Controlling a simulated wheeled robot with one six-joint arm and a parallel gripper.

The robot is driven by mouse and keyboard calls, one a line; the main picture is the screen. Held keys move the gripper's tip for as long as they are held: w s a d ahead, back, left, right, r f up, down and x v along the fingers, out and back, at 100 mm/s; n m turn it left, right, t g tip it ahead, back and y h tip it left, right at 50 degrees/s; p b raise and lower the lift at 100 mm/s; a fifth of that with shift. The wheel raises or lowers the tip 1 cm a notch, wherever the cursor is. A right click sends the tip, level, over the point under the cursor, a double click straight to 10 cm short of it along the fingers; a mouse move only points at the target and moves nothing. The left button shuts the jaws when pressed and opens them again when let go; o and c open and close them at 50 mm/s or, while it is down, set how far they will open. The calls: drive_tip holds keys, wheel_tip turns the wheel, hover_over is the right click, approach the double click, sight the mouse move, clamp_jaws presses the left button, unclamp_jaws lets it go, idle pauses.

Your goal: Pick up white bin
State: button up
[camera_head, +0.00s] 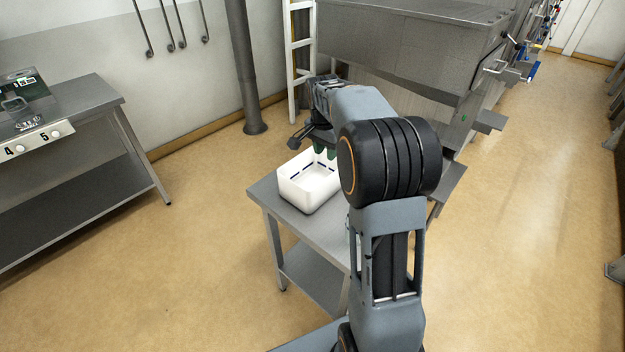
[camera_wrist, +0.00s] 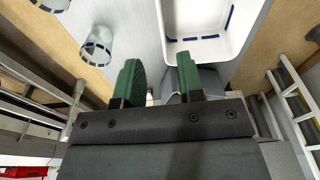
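The white bin (camera_head: 298,192) is a rectangular, open-topped box with dark blue dashes on its inner walls. It stands upright on a small metal table (camera_head: 267,192) in the head view. My gripper (camera_head: 325,150) points down with its green fingers over the bin's far side, partly hidden by my arm. In the wrist view the fingers of my gripper (camera_wrist: 158,75) are spread apart with nothing between them. The bin (camera_wrist: 240,52) shows at the top right there, its near corner by the right finger. I cannot tell whether finger and rim touch.
Two clear cups with blue marks, one (camera_wrist: 97,43) fully in view, are at the wrist view's top left. A large steel machine (camera_head: 410,45) and a white ladder (camera_head: 293,60) stand behind. A metal bench (camera_head: 85,100) is at left; the floor between is clear.

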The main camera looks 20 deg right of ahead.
sight(330, 176)
drive_tip(key=f, duration=0.2)
drive_tip(key=d+f, duration=0.1)
drive_tip(key=f, duration=0.2)
drive_tip(key=w+f, duration=0.1)
drive_tip(key=f, duration=0.1)
drive_tip(key=shift+d+f, duration=0.3)
drive_tip(key=shift+f, duration=0.1)
drive_tip(key=shift+w+d+f+p, duration=0.15)
drive_tip(key=shift+f+p, duration=0.1)
drive_tip(key=shift+f, duration=0.8)
drive_tip(key=shift+s+d+f+p, duration=0.15)
drive_tip(key=shift+f+p, duration=0.15)
drive_tip(key=shift+f, duration=0.7)
drive_tip(key=shift+w+d+f+p, duration=0.15)
drive_tip(key=shift+f+p, duration=0.1)
drive_tip(key=shift+f, duration=0.8)
drive_tip(key=shift+c, duration=0.5)
clamp_jaws()
drive_tip(key=shift+r, duration=0.1)
